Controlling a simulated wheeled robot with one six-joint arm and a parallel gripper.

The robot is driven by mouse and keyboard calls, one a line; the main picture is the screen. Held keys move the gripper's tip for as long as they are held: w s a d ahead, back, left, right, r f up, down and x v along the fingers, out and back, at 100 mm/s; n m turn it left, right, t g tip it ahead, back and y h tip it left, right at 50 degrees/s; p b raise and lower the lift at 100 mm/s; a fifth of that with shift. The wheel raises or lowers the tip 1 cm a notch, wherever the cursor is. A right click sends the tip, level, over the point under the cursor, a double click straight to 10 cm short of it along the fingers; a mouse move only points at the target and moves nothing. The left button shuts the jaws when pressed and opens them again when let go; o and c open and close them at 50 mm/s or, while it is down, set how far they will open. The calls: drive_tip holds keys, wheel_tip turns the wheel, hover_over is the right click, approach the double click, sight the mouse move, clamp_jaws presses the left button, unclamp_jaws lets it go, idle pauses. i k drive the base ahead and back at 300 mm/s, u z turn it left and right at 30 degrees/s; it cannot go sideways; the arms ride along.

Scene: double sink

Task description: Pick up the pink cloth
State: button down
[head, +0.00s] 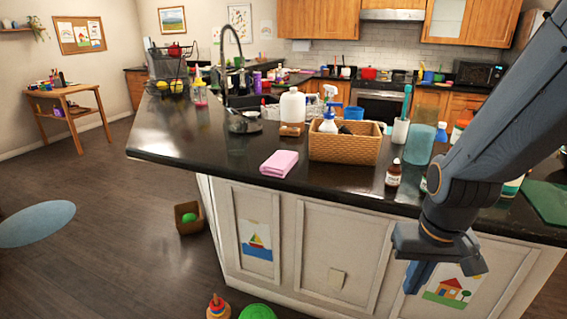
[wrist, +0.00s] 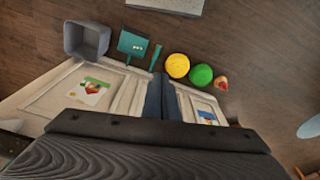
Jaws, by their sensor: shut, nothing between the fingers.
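The cloth does not show in the wrist view.
The wicker basket (head: 345,147) holds a spray bottle. The counter left of the cloth is clear. A grey bin (wrist: 88,40), a yellow ball (wrist: 177,65) and a green ball (wrist: 201,75) are on the floor.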

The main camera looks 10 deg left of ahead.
sight(278, 165)
drive_tip(key=u, duration=2.55)
drive_tip(key=i, duration=2.15)
drive_tip(key=z, duration=2.9)
